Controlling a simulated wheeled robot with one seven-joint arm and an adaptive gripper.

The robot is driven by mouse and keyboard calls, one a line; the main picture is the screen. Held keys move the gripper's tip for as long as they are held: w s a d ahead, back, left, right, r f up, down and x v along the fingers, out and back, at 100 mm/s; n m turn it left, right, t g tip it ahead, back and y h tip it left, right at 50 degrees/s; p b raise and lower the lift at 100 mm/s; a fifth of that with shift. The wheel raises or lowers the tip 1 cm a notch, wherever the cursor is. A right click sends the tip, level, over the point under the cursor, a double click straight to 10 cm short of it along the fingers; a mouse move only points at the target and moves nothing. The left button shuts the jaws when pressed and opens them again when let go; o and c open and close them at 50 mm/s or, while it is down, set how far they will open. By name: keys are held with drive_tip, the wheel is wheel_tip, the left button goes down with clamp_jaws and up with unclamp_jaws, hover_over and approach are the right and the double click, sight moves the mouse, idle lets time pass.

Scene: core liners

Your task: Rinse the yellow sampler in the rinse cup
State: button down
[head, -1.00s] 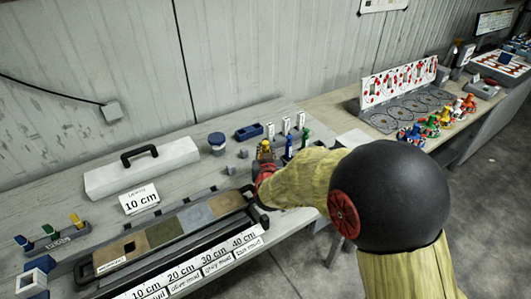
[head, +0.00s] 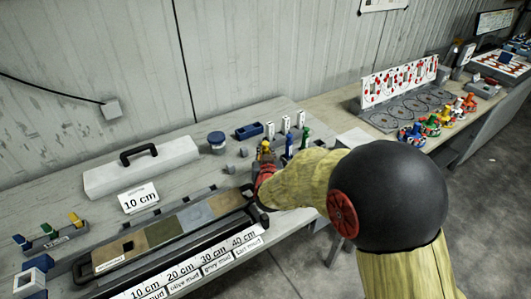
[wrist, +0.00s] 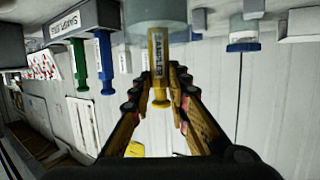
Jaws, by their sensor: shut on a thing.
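My gripper (wrist: 155,95) is shut on the yellow sampler (wrist: 158,62), with a finger on each side of its labelled body. In the wrist view, which is upside down, the sampler's far end meets a grey cup (wrist: 140,14), likely the rinse cup. I cannot tell how deep the end sits inside it. In the head view the yellow sampler (head: 265,145) shows just above my red gripper (head: 264,172), roughly upright. My gripper and arm hide the cup there.
A blue sampler (head: 288,146) and a green sampler (head: 305,138) stand close right of my gripper. A blue-lidded jar (head: 217,142) stands to the left. A handled white cover (head: 140,168) and the mud tray (head: 130,265) lie farther left and in front.

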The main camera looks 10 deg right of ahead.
drive_tip(key=shift+r, duration=0.2)
drive_tip(key=shift+r+p, duration=0.5)
drive_tip(key=shift+r, duration=0.1)
drive_tip(key=shift+f, duration=0.2)
drive_tip(key=shift+f+b, duration=0.55)
drive_tip(key=shift+r+p, duration=0.55)
drive_tip(key=shift+r, duration=0.2)
drive_tip(key=shift+r, duration=0.1)
wheel_tip(320, 180, up, 8)
drive_tip(key=p, duration=0.6)
drive_tip(key=shift+r, duration=0.15)
idle(1.1)
